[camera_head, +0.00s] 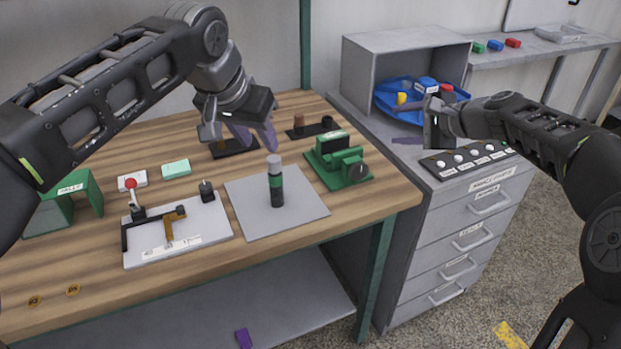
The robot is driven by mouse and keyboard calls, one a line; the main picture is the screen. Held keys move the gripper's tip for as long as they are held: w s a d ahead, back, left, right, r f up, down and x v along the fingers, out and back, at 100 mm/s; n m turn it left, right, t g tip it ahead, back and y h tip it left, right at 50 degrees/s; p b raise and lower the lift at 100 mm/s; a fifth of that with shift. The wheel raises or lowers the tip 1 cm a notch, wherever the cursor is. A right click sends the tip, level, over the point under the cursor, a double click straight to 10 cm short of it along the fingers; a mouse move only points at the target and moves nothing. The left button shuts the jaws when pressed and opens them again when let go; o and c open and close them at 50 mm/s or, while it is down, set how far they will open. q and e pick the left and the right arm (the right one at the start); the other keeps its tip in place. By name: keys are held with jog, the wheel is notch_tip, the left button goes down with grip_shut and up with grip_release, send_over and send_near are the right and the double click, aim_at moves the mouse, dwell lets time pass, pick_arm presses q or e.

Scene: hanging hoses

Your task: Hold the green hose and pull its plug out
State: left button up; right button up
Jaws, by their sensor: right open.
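No hanging hose shows in the head view. An upright dark cylinder (276,185) with a green band and a grey top stands on a grey plate (298,211) on the bench; I cannot tell whether it is the green hose with its plug. My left gripper (254,137) is above the bench, behind and slightly left of the cylinder in the picture. Its two purple fingers are apart and nothing shows between them. My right gripper (410,140) is open over the grey cabinet, near the blue tray. Part of its jaw is hidden.
A green device (337,163) stands right of the cylinder. A white board (197,236) with black and orange parts lies left of it. The blue tray (386,105) sits in an open grey box (372,62). A knob panel (463,160) lies on the drawer cabinet (425,260).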

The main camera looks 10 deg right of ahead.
aim_at(276, 187)
jog(key=a+y, duration=0.1)
jog(key=a, duration=0.2)
jog(key=a+g+y, duration=0.1)
jog(key=a, duration=0.3)
jog(key=a+f+g+y, duration=0.1)
jog(key=a, duration=0.3)
jog(key=shift+s+a, duration=0.1)
jog(key=shift+s, duration=0.15)
jog(key=s+a+f+g, duration=0.1)
jog(key=a+f, duration=0.1)
jog(key=s+a+f+m+g+y, duration=0.1)
jog(key=a+f, duration=0.1)
jog(key=s+a+f+m+g+y, duration=0.1)
jog(key=a+f, duration=0.2)
jog(key=shift+s+g, duration=0.3)
jog(key=s+a+m+y, duration=0.1)
jog(key=s+a+m+g+y, duration=0.1)
jog(key=s+a, duration=0.1)
jog(key=shift+r+g, duration=0.1)
jog(key=shift+g, duration=0.2)
jog(key=shift+s+a+r+y, duration=0.2)
jog(key=shift+s+r+y, duration=0.1)
jog(key=shift+r, duration=0.05)
jog(key=shift+a, duration=0.15)
jog(key=x, duration=0.7)
jog(key=shift+a+f, duration=0.2)
jog(key=shift+a, duration=0.05)
jog(key=shift+c, duration=0.4)
